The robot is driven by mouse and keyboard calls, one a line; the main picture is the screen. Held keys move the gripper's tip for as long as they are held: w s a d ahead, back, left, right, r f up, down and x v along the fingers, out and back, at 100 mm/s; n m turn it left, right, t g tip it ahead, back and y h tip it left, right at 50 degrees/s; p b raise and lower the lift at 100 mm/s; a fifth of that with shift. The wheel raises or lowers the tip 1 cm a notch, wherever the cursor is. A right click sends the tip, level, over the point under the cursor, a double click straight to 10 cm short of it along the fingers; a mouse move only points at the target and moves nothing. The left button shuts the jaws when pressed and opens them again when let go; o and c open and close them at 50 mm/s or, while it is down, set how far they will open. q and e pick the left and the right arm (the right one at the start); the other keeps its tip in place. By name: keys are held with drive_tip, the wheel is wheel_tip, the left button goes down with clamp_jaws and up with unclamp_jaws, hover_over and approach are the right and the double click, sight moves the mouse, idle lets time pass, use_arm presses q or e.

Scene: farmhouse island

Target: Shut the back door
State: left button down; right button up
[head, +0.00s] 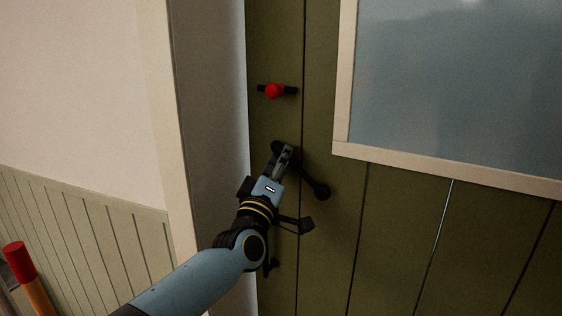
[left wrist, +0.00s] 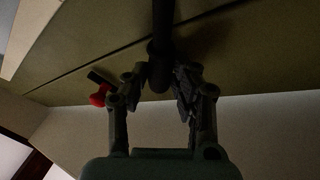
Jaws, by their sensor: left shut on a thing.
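The back door (head: 385,230) is olive green with vertical boards and a pale-framed window. A bright gap shows along its left edge, beside the door frame (head: 168,110), so it looks ajar. My left gripper (head: 284,152) is at the black lever handle (head: 314,184), which slants down to the right. In the left wrist view the fingers (left wrist: 160,80) are on both sides of the dark handle bar (left wrist: 162,40), shut on it. A red knob on a black bolt (head: 274,91) sits above the handle; it also shows in the left wrist view (left wrist: 99,96). My right gripper is not in view.
A pale wall with green panelling (head: 95,225) stands left of the door frame. A red-topped orange post (head: 20,262) is at the lower left. A small black fitting (head: 270,266) is low on the door's edge.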

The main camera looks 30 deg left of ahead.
use_arm(q)
drive_tip(key=s+d+n+g+y+p, duration=0.1)
drive_tip(key=s+d+y+p, duration=0.1)
drive_tip(key=s, duration=0.7)
drive_tip(key=s+d+n+g+y+p, duration=0.1)
drive_tip(key=s+d+y+p, duration=0.1)
drive_tip(key=s, duration=0.7)
drive_tip(key=shift+d+n+y+p, duration=0.4)
drive_tip(key=shift+y+p, duration=0.2)
drive_tip(key=shift+p, duration=0.55)
drive_tip(key=c, duration=2)
unclamp_jaws()
drive_tip(key=o, duration=0.5)
drive_tip(key=shift+w+a, duration=0.15)
drive_tip(key=shift+w, duration=0.1)
drive_tip(key=o, duration=0.4)
drive_tip(key=shift+s, duration=0.1)
